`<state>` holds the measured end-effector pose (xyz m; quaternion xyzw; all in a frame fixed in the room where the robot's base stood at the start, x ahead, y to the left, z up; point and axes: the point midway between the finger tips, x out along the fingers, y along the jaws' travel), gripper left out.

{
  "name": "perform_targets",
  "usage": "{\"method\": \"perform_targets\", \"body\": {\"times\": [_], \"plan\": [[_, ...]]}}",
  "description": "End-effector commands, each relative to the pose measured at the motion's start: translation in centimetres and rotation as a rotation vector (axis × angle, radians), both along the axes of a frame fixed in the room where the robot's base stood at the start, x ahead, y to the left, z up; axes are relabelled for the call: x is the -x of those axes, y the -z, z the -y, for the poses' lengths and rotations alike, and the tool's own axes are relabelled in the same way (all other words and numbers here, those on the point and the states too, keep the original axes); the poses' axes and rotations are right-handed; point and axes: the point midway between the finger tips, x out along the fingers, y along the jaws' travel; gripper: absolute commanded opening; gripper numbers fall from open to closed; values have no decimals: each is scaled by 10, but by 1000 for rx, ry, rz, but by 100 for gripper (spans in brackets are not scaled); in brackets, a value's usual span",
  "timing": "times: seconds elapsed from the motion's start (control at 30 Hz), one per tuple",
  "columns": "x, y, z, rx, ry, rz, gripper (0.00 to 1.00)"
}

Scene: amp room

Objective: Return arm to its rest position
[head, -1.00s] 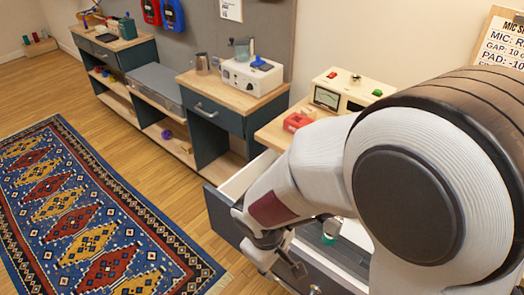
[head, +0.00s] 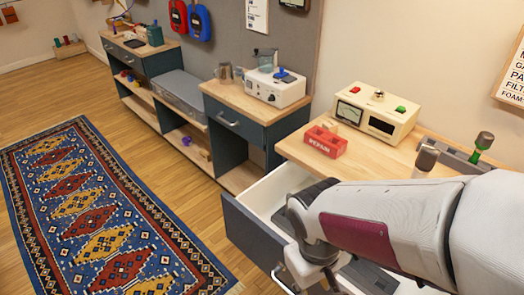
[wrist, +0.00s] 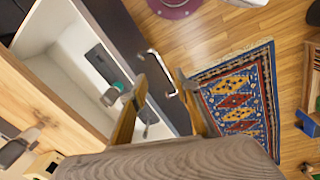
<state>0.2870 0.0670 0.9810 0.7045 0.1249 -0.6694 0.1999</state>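My arm reaches in from the right in the head view, its wrist over the open drawer (head: 262,243). My gripper shows in the wrist view (wrist: 162,88), with two tan fingers spread apart and nothing between them. In the head view its fingers are hidden or cut off at the lower edge. The drawer also shows in the wrist view (wrist: 60,28), with a dark flat item (wrist: 102,63) and a small teal-ended item (wrist: 116,90) inside. The drawer's metal handle (wrist: 157,68) appears beyond the fingertips.
A red REPAIR box (head: 324,142) and a cream meter unit (head: 378,112) stand on the wooden bench (head: 300,151). Knobbed grey gear (head: 455,155) lies close behind my arm. A white device (head: 276,88) sits on the neighbouring cabinet. The rug (head: 90,205) and floor at left are clear.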

Motion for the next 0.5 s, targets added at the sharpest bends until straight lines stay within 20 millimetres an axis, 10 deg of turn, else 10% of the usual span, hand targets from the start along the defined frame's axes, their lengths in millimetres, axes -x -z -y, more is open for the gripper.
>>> {"method": "perform_targets", "body": {"times": [0.5], "plan": [[23,-62,26,-123,211,141,30]]}}
